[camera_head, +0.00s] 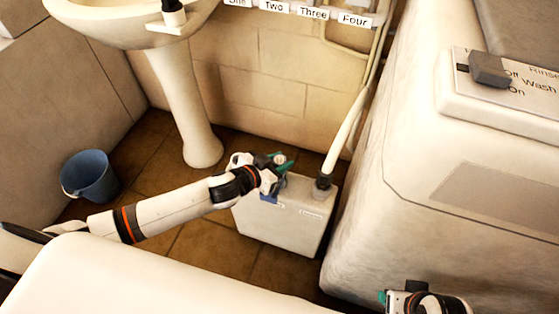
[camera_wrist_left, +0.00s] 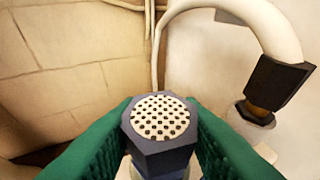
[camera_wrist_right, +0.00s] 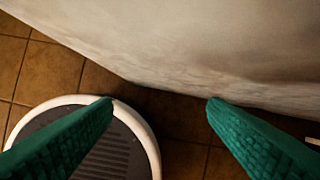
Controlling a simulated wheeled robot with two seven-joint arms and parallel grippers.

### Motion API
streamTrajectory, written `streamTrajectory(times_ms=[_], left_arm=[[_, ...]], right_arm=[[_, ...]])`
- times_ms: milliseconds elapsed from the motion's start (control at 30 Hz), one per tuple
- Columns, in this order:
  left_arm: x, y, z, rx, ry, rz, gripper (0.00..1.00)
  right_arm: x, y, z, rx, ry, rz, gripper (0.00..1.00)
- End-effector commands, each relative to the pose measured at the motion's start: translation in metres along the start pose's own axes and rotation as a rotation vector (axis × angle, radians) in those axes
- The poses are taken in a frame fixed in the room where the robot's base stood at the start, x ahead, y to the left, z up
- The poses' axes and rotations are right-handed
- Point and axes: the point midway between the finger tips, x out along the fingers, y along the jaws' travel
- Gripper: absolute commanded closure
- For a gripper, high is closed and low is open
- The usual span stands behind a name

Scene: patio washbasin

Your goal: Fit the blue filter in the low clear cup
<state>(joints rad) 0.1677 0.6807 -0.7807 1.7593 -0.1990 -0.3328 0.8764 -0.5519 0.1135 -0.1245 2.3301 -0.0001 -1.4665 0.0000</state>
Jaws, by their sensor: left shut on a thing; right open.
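My left gripper (camera_head: 281,162) is shut on the blue filter (camera_wrist_left: 161,150), a blue-grey hexagonal body with a white perforated disc (camera_wrist_left: 160,117) on top. It is upright between the green fingers, above the left part of the white tank. A little clear material shows below the filter in the left wrist view. The filter's lower end and the low cup's rim are hidden, so I cannot tell whether they touch. Another clear cup (camera_head: 321,192) stands at the tank's right, under the hose's black end. My right gripper (camera_wrist_right: 160,102) is open and empty, far from the tank.
The white tank (camera_head: 280,228) stands on the brown tiles. A white hose (camera_head: 345,130) comes down close to its right, beside a large white cabinet (camera_head: 440,220). The pedestal basin (camera_head: 190,110) and blue bucket (camera_head: 90,177) stand left, with bare floor between.

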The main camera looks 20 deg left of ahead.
Motion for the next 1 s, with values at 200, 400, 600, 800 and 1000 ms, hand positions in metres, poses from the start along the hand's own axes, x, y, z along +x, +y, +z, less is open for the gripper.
streamTrajectory(times_ms=[200, 400, 600, 800, 1000], left_arm=[[-0.001, 0.000, 0.002, -0.001, 0.000, 0.000, 0.93], [-0.001, 0.000, 0.003, -0.001, 0.000, 0.000, 0.93], [-0.002, 0.000, 0.004, -0.001, 0.000, 0.000, 0.93], [-0.002, 0.000, 0.006, -0.001, 0.000, 0.000, 0.93], [-0.003, 0.000, 0.007, -0.001, 0.000, 0.000, 0.93]], right_arm=[[0.007, 0.002, -0.002, 0.002, 0.009, 0.005, 0.33], [0.013, 0.003, -0.004, 0.001, 0.012, 0.005, 0.33], [0.019, 0.002, -0.007, -0.002, 0.023, 0.005, 0.33], [0.025, 0.001, -0.007, -0.007, 0.024, 0.001, 0.33], [0.031, 0.000, -0.006, -0.010, 0.021, -0.001, 0.33]])
